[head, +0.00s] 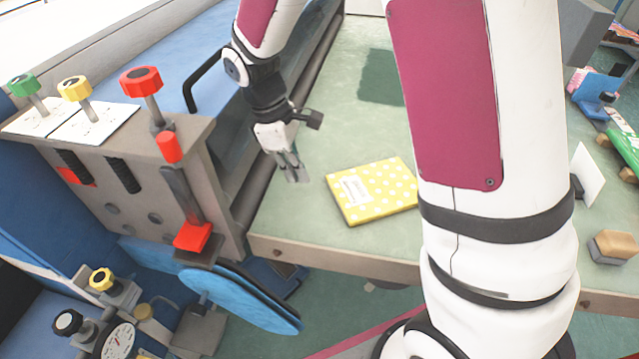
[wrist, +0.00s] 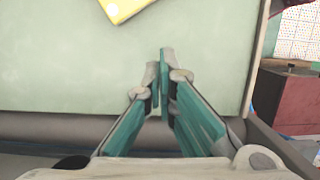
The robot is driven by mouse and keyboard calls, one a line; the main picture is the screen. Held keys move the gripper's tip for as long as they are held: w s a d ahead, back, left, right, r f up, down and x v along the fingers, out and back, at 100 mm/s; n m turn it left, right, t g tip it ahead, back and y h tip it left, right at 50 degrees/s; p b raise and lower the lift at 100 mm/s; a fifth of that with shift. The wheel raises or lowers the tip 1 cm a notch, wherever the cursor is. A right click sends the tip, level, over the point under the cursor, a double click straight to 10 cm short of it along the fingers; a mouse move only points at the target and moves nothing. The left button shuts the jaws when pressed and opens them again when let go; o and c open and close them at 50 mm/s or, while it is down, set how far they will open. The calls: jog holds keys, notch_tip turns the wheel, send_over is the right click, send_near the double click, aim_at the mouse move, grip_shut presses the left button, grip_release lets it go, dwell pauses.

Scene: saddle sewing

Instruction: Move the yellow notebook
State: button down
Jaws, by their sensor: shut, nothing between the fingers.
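The yellow notebook (head: 378,190) with white dots and a white label lies flat on the pale green table (head: 335,130), near its front edge. My arm covers the area just right of it in the head view. In the wrist view only a corner of the notebook (wrist: 122,8) shows at the top edge. My gripper (head: 297,177) is left of the notebook, above the table and apart from it. In the wrist view my gripper (wrist: 160,60) has its fingertips together, with nothing between them.
A machine panel with green, yellow and red knobs (head: 141,82) stands on the left. A dark green square (head: 382,78) lies behind the notebook. A wooden-handled block (head: 613,246) and other items are at the right. The table between my gripper and the notebook is clear.

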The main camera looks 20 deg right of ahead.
aim_at(325, 197)
jog(key=x, duration=0.3)
jog(key=shift+s+d+f, duration=0.1)
jog(key=shift+f, duration=0.15)
jog(key=shift+s+d+p, duration=0.5)
jog(key=shift+s+d, duration=0.2)
jog(key=shift+d, duration=0.35)
jog(key=shift+s+d+f, duration=0.15)
jog(key=shift+s+d, duration=0.25)
jog(key=shift+d, duration=0.3)
